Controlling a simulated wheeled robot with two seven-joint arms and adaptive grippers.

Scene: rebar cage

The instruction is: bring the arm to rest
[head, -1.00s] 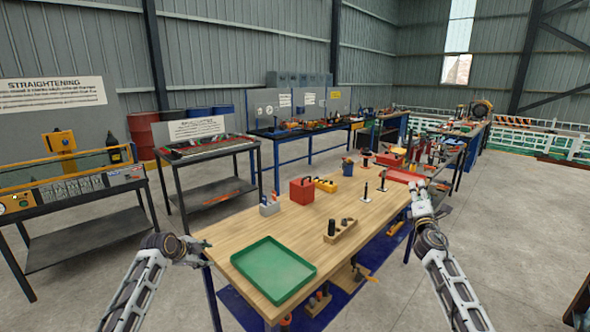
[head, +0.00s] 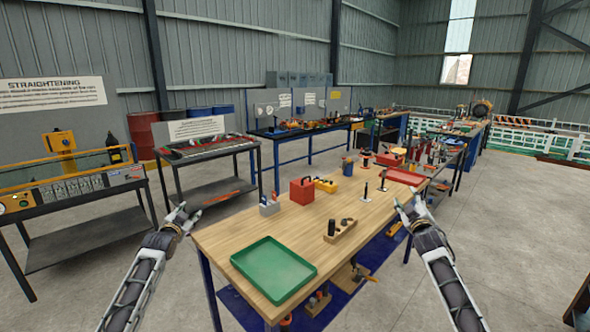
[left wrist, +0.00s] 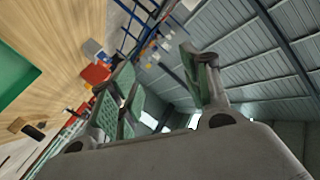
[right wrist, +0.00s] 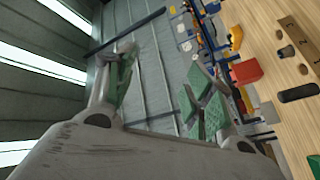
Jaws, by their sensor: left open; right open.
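My left gripper (head: 184,217) is raised just off the left edge of the wooden workbench (head: 222,238) in the head view. It is open and empty; its green-padded fingers are spread in the left wrist view (left wrist: 163,80). My right gripper (head: 408,207) is raised by the bench's right edge, its fingers pointing up and away. It is open and empty, with the fingers apart in the right wrist view (right wrist: 165,85). Neither gripper appears to touch anything.
A green tray (head: 273,270) lies at the bench's near end. A wooden block (head: 341,232) with dark parts, a red box (head: 302,190) and a yellow item (head: 326,185) stand further back. A black-framed table (head: 208,152) stands behind left.

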